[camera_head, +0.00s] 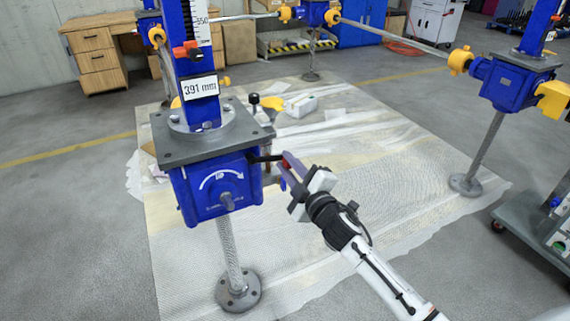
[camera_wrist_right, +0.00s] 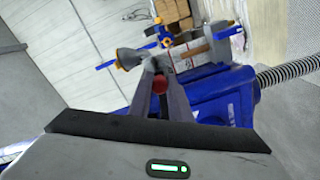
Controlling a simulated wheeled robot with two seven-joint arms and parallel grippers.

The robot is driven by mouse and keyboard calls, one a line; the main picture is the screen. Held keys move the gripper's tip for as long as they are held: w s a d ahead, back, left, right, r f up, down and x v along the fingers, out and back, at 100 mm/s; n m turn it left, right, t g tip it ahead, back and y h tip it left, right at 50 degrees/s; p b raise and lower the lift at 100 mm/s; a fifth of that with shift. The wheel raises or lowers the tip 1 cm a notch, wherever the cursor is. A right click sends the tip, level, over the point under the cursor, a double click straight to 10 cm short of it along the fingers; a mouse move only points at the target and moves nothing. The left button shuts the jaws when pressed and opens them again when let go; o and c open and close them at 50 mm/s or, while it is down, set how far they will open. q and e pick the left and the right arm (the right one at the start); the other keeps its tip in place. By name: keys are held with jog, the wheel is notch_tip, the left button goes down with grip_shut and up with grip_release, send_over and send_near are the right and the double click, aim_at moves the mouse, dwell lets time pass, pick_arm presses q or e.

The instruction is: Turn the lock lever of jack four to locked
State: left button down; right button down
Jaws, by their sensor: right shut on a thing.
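The nearest blue screw jack (camera_head: 212,185) stands upright at left centre, with a grey top plate (camera_head: 178,150), a white curved arrow on its front and a "391 mm" label (camera_head: 201,87). No jack number is readable. A short dark lever (camera_head: 264,158) sticks out from its right side. My right gripper (camera_head: 287,170) is at the lever's outer end, shut on its red knob. In the right wrist view, the red knob (camera_wrist_right: 160,84) sits between the two fingers of my right gripper (camera_wrist_right: 163,88). The fingers hide part of the lever. My left gripper is not in view.
A second blue jack (camera_head: 507,85) stands at the right, joined by a shaft (camera_head: 390,38) to gear at the back. A grey cart (camera_head: 535,225) is at the right edge. A pale sheet (camera_head: 370,170) covers the floor. A wooden desk (camera_head: 95,50) stands behind.

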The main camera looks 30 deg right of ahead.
jog(key=shift+w+d+r+n+p, duration=0.15)
jog(key=shift+r+n+p, duration=0.1)
jog(key=shift+r+n, duration=0.25)
jog(key=shift+s+d+r+n+p, duration=0.1)
jog(key=shift+r+n+p, duration=0.2)
jog(key=shift+r, duration=0.35)
jog(key=shift+r+n, duration=0.2)
jog(key=shift+n, duration=0.1)
jog(key=c, duration=1.7)
grip_release()
jog(key=shift+o, duration=0.2)
jog(key=shift+a+f, duration=0.15)
jog(key=shift+f, duration=0.1)
jog(key=s, duration=1)
jog(key=shift+s, duration=0.15)
